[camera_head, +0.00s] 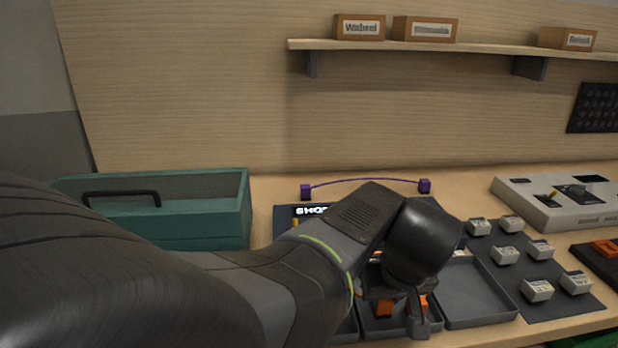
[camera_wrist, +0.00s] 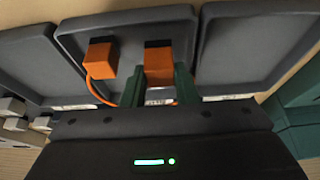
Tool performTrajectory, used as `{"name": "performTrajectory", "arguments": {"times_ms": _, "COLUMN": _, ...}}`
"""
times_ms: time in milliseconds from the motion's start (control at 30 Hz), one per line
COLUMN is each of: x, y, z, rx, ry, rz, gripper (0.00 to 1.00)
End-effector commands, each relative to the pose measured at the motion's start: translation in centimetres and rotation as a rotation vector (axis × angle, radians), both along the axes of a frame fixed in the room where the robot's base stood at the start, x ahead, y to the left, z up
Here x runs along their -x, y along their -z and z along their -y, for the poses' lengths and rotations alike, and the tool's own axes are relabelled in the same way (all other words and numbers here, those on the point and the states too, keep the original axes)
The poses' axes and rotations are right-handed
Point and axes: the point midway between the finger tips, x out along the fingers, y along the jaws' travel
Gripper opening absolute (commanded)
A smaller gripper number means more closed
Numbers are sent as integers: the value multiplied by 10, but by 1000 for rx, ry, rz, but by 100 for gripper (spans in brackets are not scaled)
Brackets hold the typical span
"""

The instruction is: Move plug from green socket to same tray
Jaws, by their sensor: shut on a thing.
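My gripper (camera_wrist: 159,82) is shut on an orange plug (camera_wrist: 158,62), with a green finger on each side of it. The plug is over or in the middle grey tray (camera_wrist: 215,22); I cannot tell whether it touches the floor. A second orange plug (camera_wrist: 99,54) with an orange cable lies in that tray, beside the held one. In the head view my gripper (camera_head: 393,308) is low over the middle tray, with orange showing around its fingers.
Empty grey trays stand either side, one (camera_head: 474,293) on the right in the head view. Beyond it, several pale blocks sit on a dark mat (camera_head: 560,309). A green toolbox (camera_head: 200,212) stands left. A purple cable (camera_head: 365,181) lies behind the console.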

Motion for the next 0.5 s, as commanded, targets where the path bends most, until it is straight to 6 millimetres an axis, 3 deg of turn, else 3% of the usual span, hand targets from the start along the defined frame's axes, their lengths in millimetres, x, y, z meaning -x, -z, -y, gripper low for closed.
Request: {"name": "performTrajectory", "arguments": {"times_ms": 500, "x": 0, "y": 3, "z": 0, "rx": 0, "ry": 0, "rz": 0, "gripper": 4}}
